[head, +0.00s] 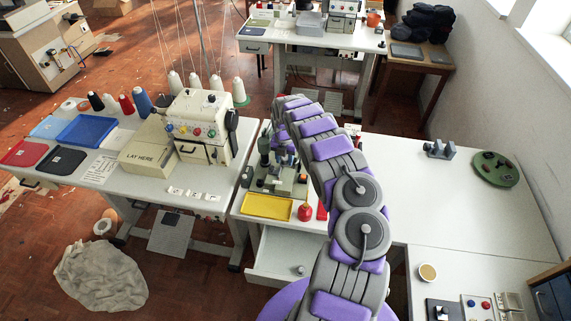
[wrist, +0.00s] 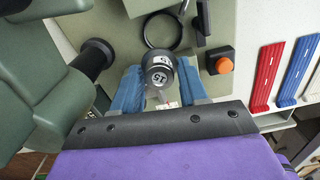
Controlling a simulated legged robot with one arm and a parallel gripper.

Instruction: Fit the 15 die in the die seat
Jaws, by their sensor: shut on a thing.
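The 15 die (wrist: 160,76), a dark cylinder with a pale "15" label on its end, is between the two blue fingers of my gripper (wrist: 161,80) in the wrist view. The fingers are shut on its sides. The green buttonhole machine (wrist: 38,75) stands at the left, with a black cylindrical part (wrist: 94,58) pointing toward the die. The die is apart from that part, over the machine's pale green base (wrist: 210,90). I cannot tell which part is the die seat. In the head view the machine (head: 264,148) is partly behind my arm, which hides the die.
A black ring (wrist: 162,30) and an orange button on a black box (wrist: 221,63) are near the die. Red (wrist: 268,76) and blue (wrist: 300,68) slotted strips lie to the right. A yellow tray (head: 268,206) and red bottle (head: 305,211) stand before the machine. The right table is mostly clear.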

